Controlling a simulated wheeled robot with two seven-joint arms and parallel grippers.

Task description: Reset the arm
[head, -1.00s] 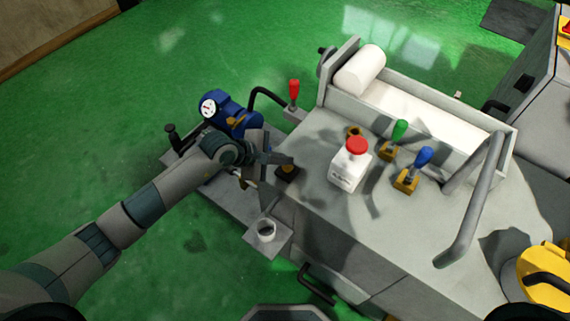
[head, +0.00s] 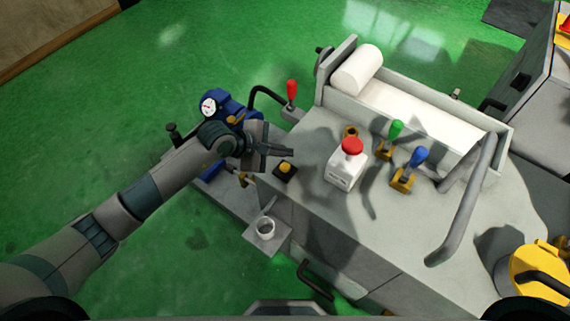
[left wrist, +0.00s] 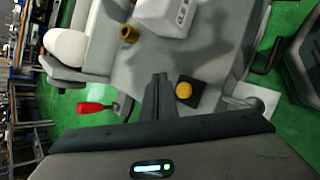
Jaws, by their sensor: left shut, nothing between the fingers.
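My left gripper (head: 289,152) is in the head view, above the left end of the grey machine (head: 325,215). Its fingers are together and hold nothing. In the left wrist view the closed fingers (left wrist: 158,80) point over the machine top, beside a yellow button (left wrist: 184,90) on a black base. The same yellow button (head: 285,169) shows just below the fingers in the head view. A gap between fingers and button cannot be judged exactly. My right gripper is not in view.
A white box with a red button (head: 352,147), a green lever (head: 396,130), a blue lever (head: 418,156) and a red lever (head: 292,92) stand around the machine top. A blue gauge unit (head: 215,106) is behind my arm. Green floor is clear at left.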

